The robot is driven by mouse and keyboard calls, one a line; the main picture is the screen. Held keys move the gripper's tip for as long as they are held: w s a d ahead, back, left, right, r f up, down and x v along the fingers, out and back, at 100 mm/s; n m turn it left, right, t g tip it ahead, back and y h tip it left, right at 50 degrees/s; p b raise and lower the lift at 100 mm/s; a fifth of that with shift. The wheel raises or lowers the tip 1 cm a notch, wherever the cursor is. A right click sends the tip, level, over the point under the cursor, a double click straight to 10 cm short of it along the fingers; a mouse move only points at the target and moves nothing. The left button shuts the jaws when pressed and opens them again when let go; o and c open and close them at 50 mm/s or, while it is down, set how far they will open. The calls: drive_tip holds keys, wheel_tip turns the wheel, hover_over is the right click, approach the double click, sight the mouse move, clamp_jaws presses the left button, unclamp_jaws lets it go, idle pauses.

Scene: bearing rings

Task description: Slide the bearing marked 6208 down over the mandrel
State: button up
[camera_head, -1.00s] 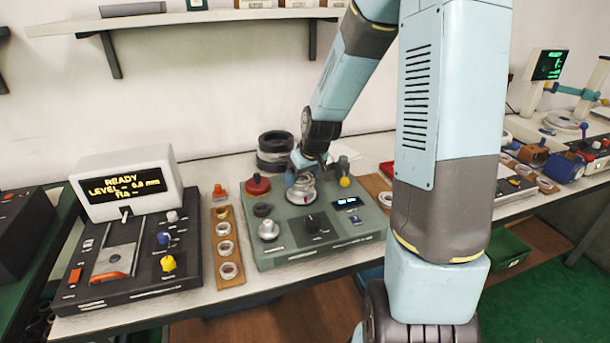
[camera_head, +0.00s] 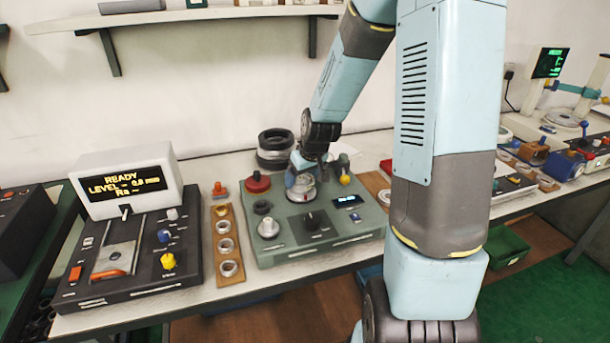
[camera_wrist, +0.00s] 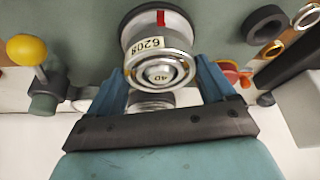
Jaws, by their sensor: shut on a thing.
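The bearing marked 6208 (camera_wrist: 150,43) is a shiny metal ring with a pale label, between the two blue fingers of my gripper (camera_wrist: 160,72). My gripper is shut on it. The mandrel top (camera_wrist: 157,73), a small round face with a dark mark, shows in the middle of the ring, so the ring looks to be around it. How far down the ring sits is hard to tell. In the head view my gripper (camera_head: 301,183) is over the green-grey fixture (camera_head: 275,222), and the fingers largely hide the bearing.
A yellow knob (camera_head: 345,180) and a red knob (camera_head: 257,182) stand on the fixture on either side of my gripper. A wooden strip with rings (camera_head: 226,245) lies to the left, beside a dark device with a READY display (camera_head: 124,184). Stacked black rings (camera_head: 275,148) stand behind.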

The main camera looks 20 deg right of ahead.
drive_tip(key=o, duration=1.2)
drive_tip(key=shift+o, duration=0.2)
drive_tip(key=v, duration=1.3)
drive_tip(key=shift+s+r, duration=0.15)
drive_tip(key=shift+r, duration=0.15)
drive_tip(key=shift+s, duration=0.1)
